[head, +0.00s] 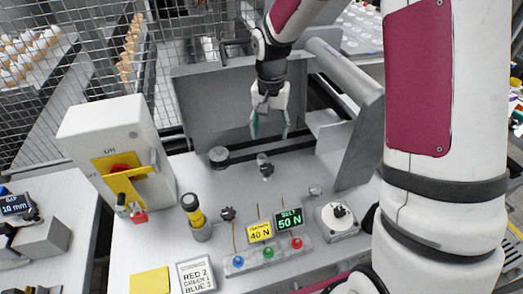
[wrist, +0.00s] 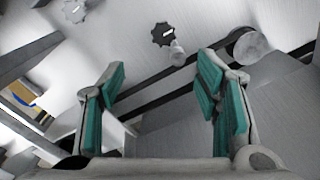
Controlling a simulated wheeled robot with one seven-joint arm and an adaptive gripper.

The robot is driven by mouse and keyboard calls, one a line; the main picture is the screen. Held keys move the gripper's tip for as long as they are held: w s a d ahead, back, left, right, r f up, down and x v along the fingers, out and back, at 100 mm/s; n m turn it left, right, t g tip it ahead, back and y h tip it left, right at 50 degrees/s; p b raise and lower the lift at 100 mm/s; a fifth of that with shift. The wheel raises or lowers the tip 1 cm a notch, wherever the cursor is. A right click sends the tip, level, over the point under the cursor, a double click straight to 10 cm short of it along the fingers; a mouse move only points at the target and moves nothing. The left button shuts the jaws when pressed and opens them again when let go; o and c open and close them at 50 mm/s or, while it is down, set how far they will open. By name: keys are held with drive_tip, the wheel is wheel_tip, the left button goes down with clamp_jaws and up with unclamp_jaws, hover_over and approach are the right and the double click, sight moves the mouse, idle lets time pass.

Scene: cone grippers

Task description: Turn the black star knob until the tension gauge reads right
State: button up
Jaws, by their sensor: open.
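The black star knob (head: 267,170) sits on the grey machine deck beside a small grey post. In the wrist view the black star knob (wrist: 163,34) has a white mark and lies beyond the fingertips. My gripper (head: 269,128) is open and empty above the deck, behind the knob. Its teal pads show apart in the wrist view (wrist: 163,80), with nothing between them. A green display (head: 289,220) reads BELT 50 N. A yellow display (head: 260,231) beside it reads 40 N; its upper line is too small to read.
A grey star knob (head: 315,191) and a white dial (head: 337,218) are at right. A yellow-and-black post (head: 193,209) and a switch box (head: 120,150) stand left. A roller (head: 345,72) is behind right.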

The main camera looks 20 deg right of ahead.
sight(267, 168)
drive_tip(key=f, duration=0.5)
drive_tip(key=f+p, duration=0.1)
drive_tip(key=f, duration=1)
drive_tip(key=shift+w, duration=0.4)
drive_tip(key=shift+c, duration=0.6)
drive_tip(key=c, duration=1)
